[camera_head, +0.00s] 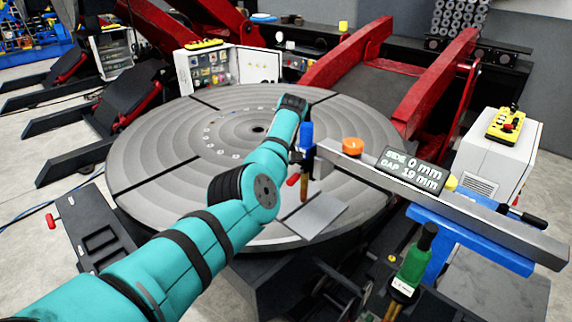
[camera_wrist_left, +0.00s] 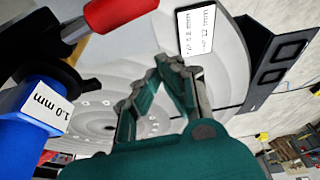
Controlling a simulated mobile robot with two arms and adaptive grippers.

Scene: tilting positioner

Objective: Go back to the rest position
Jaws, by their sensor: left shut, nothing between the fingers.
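My left arm (camera_head: 262,185) reaches from the lower left over the big round grey positioner table (camera_head: 160,135). Its gripper cannot be made out in the head view. In the left wrist view the teal gripper (camera_wrist_left: 160,68) has its fingers together with nothing between them, over the ringed table face (camera_wrist_left: 100,90). A blue tool labelled 1.0 mm (camera_wrist_left: 30,120) with a red handle (camera_wrist_left: 115,10) is close beside it at the left. In the head view the blue tool (camera_head: 306,133) stands at the near right of the table. My right gripper is not in view.
A grey beam (camera_head: 480,211) with an orange knob (camera_head: 353,146) and a gap display (camera_head: 413,170) juts over the table's right side. Red tilting arms (camera_head: 350,55) rise behind. A white control box (camera_head: 495,150) is at the right.

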